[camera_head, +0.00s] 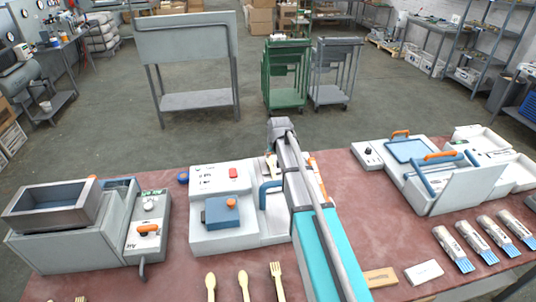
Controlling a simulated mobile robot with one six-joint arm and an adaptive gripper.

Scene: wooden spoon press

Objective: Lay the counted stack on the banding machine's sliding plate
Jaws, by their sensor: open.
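A white machine (220,236) with a red button, a blue block and an orange knob stands mid-table; it may be the banding machine. A blue arch (268,193) rises at its right side, next to my arm. My arm crosses the picture and covers this machine's right part, so its sliding plate cannot be made out. A pale wooden piece (271,165) shows just left of the arm; I cannot tell whether it belongs to the counted stack. My gripper cannot be made out; the arm hides that area.
Two loose spoons (243,285) and a fork (277,281) lie at the front. A hopper machine (70,246) stands left. A machine with blue frames (420,205) and several wrapped bundles (474,241) are right. A wooden block (380,277) lies front right.

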